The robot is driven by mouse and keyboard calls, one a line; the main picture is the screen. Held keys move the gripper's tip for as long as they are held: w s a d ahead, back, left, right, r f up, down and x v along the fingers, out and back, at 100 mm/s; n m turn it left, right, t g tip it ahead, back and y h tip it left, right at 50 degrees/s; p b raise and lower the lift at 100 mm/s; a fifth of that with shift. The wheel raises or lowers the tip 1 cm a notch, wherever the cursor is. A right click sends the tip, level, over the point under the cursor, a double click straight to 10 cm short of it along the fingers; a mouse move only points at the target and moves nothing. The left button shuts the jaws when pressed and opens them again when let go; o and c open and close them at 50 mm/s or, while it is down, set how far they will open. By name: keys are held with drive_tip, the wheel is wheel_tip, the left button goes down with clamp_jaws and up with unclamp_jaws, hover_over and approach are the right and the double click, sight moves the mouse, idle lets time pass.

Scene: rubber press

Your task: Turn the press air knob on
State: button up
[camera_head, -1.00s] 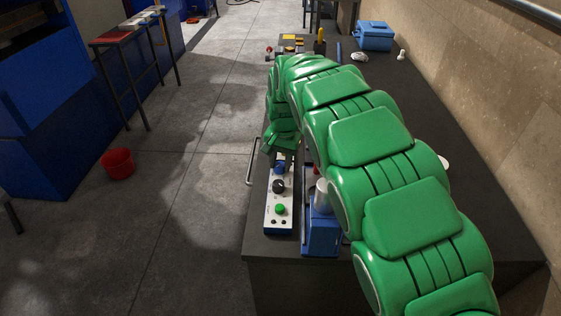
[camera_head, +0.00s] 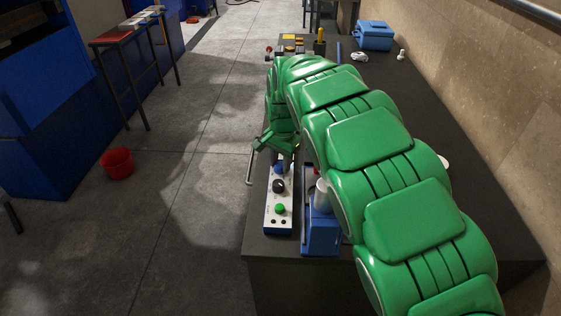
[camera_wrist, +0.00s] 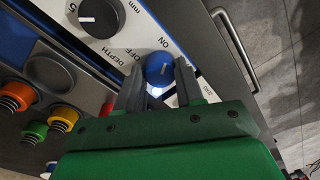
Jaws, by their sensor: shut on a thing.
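The blue air knob (camera_wrist: 158,68) sits on a white control panel (camera_wrist: 178,45), with ON and OFF printed beside it in the wrist view. A small white mark shows on its near side. My gripper (camera_wrist: 160,77) has one finger on each side of the knob and is shut on it. In the head view, the blue knob (camera_head: 280,168) is at the far end of the panel (camera_head: 271,222), just below my gripper (camera_head: 279,158). The fingertips are hard to make out there.
A black depth dial (camera_wrist: 98,17) and a green button (camera_head: 280,209) share the panel. The blue press (camera_head: 321,236) stands close on the right. A metal handle (camera_head: 249,170) juts from the bench's left edge. Several coloured fittings (camera_wrist: 62,117) lie left of the gripper.

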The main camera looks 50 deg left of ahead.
sight(281, 164)
drive_tip(key=o, duration=1)
drive_tip(key=shift+o, duration=0.2)
wheel_tip(281, 164, up, 7)
drive_tip(key=shift+d+f, duration=0.1)
drive_tip(key=shift+d, duration=0.05)
drive_tip(key=shift+r, duration=0.5)
drive_tip(key=shift+w+d, duration=0.1)
drive_tip(key=shift+d, duration=0.05)
